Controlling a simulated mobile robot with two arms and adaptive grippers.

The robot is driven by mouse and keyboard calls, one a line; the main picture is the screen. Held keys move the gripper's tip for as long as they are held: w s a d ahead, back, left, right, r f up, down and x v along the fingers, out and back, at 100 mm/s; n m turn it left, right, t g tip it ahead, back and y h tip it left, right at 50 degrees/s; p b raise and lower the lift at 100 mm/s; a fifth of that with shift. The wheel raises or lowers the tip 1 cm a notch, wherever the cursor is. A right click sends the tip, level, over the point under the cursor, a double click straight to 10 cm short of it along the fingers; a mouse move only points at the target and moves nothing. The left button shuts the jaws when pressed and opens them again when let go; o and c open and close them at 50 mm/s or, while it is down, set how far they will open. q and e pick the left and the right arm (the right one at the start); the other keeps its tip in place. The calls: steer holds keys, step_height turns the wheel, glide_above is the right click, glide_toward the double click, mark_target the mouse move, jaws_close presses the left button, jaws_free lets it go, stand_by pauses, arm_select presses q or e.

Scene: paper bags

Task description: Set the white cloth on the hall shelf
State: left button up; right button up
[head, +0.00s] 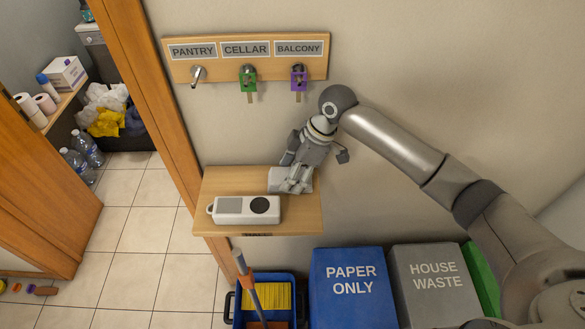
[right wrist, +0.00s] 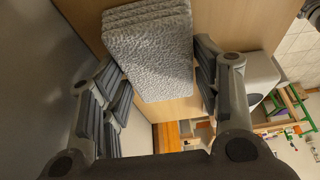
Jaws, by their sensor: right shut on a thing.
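My right gripper (head: 293,184) is over the back right part of the wooden hall shelf (head: 300,222). It is shut on the white cloth (right wrist: 150,50), a folded, textured, light grey-white stack between the fingers (right wrist: 160,85) in the right wrist view. In the head view a small part of the cloth (head: 275,178) shows left of the fingers; the rest is hidden behind them. The cloth is at or just above the shelf top; I cannot tell whether it rests on it. The shelf's wood also shows in the right wrist view (right wrist: 235,25). My left gripper is not in view.
A white device with a round black dial (head: 232,210) lies on the shelf's front left, close to the gripper. A key board (head: 320,60) hangs above. A blue paper bin (head: 350,300), a grey waste bin (head: 430,300) and a blue bucket (head: 285,312) stand below.

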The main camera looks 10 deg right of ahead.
steer(key=o, duration=0.9)
steer(key=shift+f, duration=0.1)
steer(key=shift+d+r+p, duration=0.1)
steer(key=shift+r+p, duration=0.35)
steer(key=shift+r, duration=0.15)
steer(key=p+v, duration=0.7)
steer(key=v, duration=0.1)
steer(key=shift+p, duration=0.35)
steer(key=shift+d+r, duration=0.15)
steer(key=shift+r, duration=0.15)
steer(key=shift+v, duration=1.15)
